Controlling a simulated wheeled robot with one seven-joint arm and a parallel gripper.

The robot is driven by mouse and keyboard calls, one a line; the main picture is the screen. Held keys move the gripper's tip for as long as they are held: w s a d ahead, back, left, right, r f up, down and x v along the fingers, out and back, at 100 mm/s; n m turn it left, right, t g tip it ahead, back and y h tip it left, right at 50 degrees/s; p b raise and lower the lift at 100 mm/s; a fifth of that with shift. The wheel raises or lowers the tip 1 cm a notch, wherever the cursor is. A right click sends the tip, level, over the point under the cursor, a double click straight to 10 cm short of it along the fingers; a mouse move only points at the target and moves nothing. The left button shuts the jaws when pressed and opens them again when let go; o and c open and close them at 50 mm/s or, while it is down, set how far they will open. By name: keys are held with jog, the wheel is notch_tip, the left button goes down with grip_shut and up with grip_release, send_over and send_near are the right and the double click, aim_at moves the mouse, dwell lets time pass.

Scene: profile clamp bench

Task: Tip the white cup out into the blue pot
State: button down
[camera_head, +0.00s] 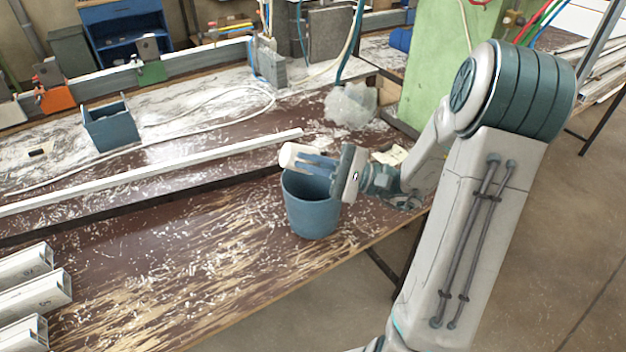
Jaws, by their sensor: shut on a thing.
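The blue pot (313,216) stands upright on the brown bench near its front edge. The white cup (289,155) is tilted onto its side above the pot's left rim, its visible end pointing left. My gripper (318,163) is shut on the cup and holds it over the pot's opening. The fingers hide much of the cup. The inside of the pot and of the cup cannot be seen from here.
White shavings litter the bench (200,260). A long white profile (150,172) lies behind the pot. White profile ends (35,295) lie at the lower left. A blue-grey box (111,127) and a clear plastic bag (350,104) stand farther back. A green panel (440,60) rises behind my arm.

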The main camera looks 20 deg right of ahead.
aim_at(294, 169)
jog(key=a+h+p, duration=0.1)
jog(key=a+n+g+h+p, duration=0.1)
jog(key=h, duration=0.1)
jog(key=a+n+g+h+p, duration=0.1)
jog(key=h, duration=0.1)
jog(key=shift+a+f, duration=0.2)
jog(key=shift+f, duration=0.15)
jog(key=shift+f+h, duration=0.4)
jog(key=shift+h, duration=0.1)
jog(key=a+f+n+g+h+p, duration=0.1)
jog(key=a+f+n+h+p, duration=0.1)
jog(key=a+h+p, duration=0.5)
jog(key=shift+a+f+n+g+h+p, duration=0.2)
jog(key=shift+f+n+g+h+p, duration=0.2)
jog(key=shift+h+p, duration=2.1)
